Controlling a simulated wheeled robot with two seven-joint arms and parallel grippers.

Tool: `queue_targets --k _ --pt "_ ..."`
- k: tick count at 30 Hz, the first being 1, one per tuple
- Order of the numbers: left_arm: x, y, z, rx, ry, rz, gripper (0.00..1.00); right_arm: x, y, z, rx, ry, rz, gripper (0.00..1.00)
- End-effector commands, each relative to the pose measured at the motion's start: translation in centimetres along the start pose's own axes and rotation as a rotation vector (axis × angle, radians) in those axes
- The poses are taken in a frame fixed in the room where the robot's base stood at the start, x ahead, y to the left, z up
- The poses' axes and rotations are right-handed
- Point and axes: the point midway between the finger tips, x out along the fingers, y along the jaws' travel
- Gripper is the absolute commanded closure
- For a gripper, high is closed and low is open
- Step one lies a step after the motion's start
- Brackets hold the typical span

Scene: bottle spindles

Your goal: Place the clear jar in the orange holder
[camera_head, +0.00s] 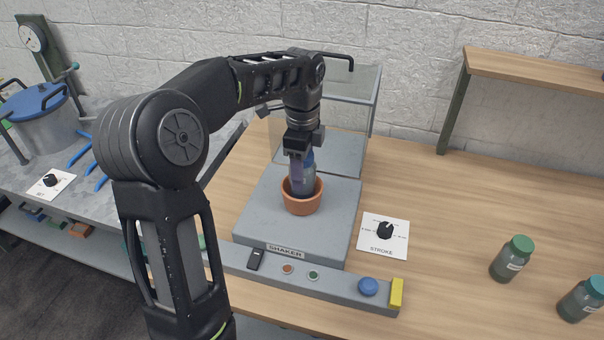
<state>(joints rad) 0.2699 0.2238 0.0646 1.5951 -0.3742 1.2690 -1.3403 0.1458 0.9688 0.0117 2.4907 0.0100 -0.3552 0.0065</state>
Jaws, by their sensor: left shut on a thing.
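The orange holder (301,203) is a round cup on the grey shaker plate (259,215). A clear jar with a blue cap (309,176) stands upright with its lower part inside the holder's rim. My left gripper (299,170) comes down from above and is shut on this jar near its cap. The fingers partly cover the jar, and its bottom is hidden by the holder. I cannot tell whether it touches the holder's floor. My right gripper is not in view.
Two green-capped jars (512,259) (582,299) stand at the right on the wooden table. A STROKE dial (384,231) lies right of the shaker. The front panel has a blue button (368,286). A clear guard (350,88) stands behind. A blue-lidded pot (43,120) is far left.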

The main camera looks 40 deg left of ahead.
Motion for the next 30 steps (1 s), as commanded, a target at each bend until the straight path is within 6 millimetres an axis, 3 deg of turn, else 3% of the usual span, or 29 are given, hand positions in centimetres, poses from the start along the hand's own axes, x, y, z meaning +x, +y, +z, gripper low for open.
queue_targets --k 5,16,17,24,30 --pt "1.8 0.0 0.0 0.0 0.0 0.0 1.0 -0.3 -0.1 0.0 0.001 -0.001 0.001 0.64" --pt "2.3 0.0 0.0 0.0 0.0 -0.001 1.0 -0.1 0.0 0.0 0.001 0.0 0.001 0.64" --pt "2.3 0.0 0.0 0.0 0.0 0.0 0.43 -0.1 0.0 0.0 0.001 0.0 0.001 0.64" --pt "2.2 0.0 0.0 0.0 0.0 0.0 0.23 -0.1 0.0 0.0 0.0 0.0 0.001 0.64" --pt "2.2 0.0 0.0 0.0 0.0 0.0 0.22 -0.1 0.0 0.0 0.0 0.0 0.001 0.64"
